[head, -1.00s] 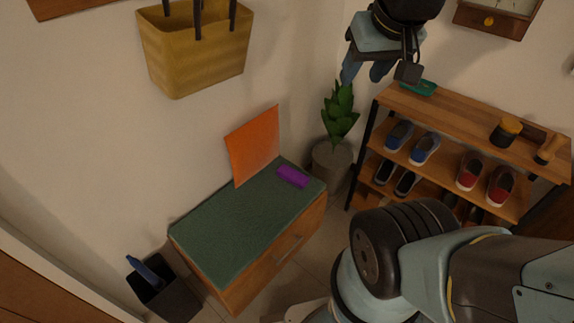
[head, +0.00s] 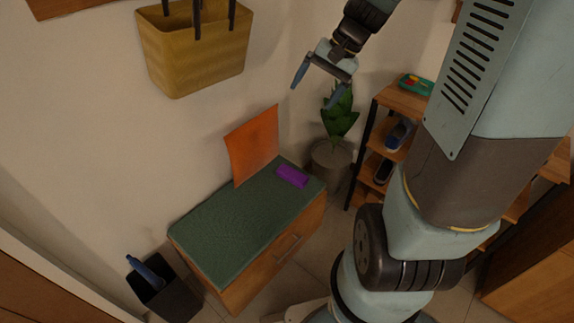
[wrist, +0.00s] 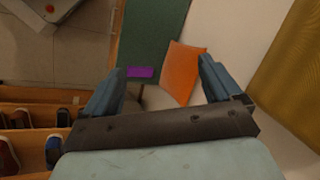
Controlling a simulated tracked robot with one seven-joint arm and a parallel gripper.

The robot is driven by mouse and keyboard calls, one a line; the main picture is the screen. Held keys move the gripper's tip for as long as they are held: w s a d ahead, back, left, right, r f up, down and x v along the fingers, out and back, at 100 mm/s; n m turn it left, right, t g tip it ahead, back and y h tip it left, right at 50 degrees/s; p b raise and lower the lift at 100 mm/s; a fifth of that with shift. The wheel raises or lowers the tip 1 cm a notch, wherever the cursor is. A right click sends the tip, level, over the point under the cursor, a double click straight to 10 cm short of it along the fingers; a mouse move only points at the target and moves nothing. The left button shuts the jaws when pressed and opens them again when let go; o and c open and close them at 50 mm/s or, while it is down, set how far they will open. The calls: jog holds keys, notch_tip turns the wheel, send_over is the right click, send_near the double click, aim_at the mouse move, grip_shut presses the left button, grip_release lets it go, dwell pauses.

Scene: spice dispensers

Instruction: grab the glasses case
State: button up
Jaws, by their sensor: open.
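A small purple case (head: 292,176), which looks like the glasses case, lies on the green top of a low wooden bench (head: 225,228), near its far right end. It also shows in the wrist view (wrist: 141,72), between my fingers and beyond them. My gripper (head: 314,94) is open and empty, in the air above and behind the bench, well apart from the case. Its two blue fingers also show wide apart in the wrist view (wrist: 160,82).
An orange panel (head: 252,146) stands upright beside the case against the wall. A potted plant (head: 340,115) is right of the bench. A shoe rack (head: 400,100) stands further right, partly hidden by my arm. A yellow basket (head: 195,50) hangs on the wall. A dark bin (head: 172,298) is front left.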

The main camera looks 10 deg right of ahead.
aim_at(297, 178)
jog(key=w+d+f+m+t+y, duration=0.25)
jog(key=w+f+m, duration=0.35)
jog(key=f, duration=0.6)
jog(key=w+d+f+m+t+y, duration=0.1)
jog(key=w+d+f+m+y, duration=0.3)
jog(key=w+f, duration=0.65)
jog(key=s+d+f+m+t+h, duration=0.15)
jog(key=f+m, duration=0.25)
jog(key=f, duration=0.6)
jog(key=s+d+f+m+t+h, duration=0.15)
jog(key=f+m, duration=0.35)
jog(key=f, duration=0.5)
jog(key=s+d+f+m+t, duration=0.1)
jog(key=f+m+t, duration=0.25)
jog(key=f, duration=0.65)
jog(key=shift+m+g, duration=0.3)
jog(key=shift+m, duration=0.05)
jog(key=x, duration=0.7)
jog(key=shift+w+a+r, duration=0.1)
jog(key=shift+w+a, duration=0.1)
jog(key=shift+w, duration=0.15)
jog(key=shift+x, duration=2.95)
jog(key=shift+w+d, duration=0.1)
jog(key=shift+d, duration=0.1)
jog(key=c, duration=1.1)
